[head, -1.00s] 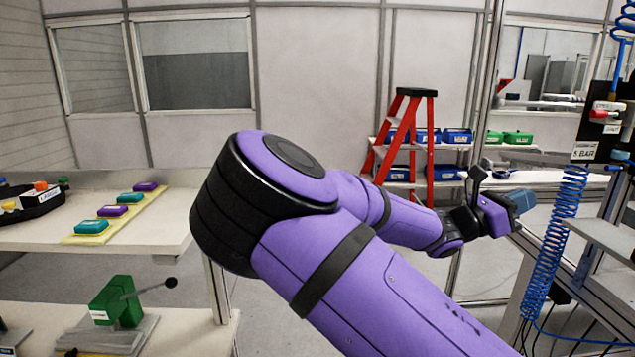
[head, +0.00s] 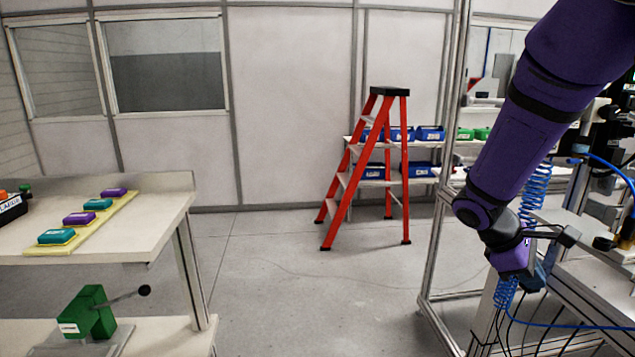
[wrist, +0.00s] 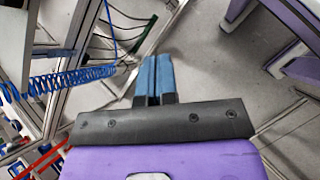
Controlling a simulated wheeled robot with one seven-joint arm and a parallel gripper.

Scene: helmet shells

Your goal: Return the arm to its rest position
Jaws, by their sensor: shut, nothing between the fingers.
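My arm (head: 520,130) is purple with black bands and hangs down at the right side of the head view. My gripper (head: 540,278) is at its lower end, beside the metal frame and partly hidden there. In the wrist view my gripper (wrist: 157,60) shows its two blue fingers side by side, shut and empty. They point toward the grey floor.
A metal frame (head: 437,225) and a blue coiled hose (head: 535,190) are close to my gripper; the hose also shows in the wrist view (wrist: 70,82). A red stepladder (head: 345,185) stands behind. A table (head: 150,225) is at left. The middle floor is clear.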

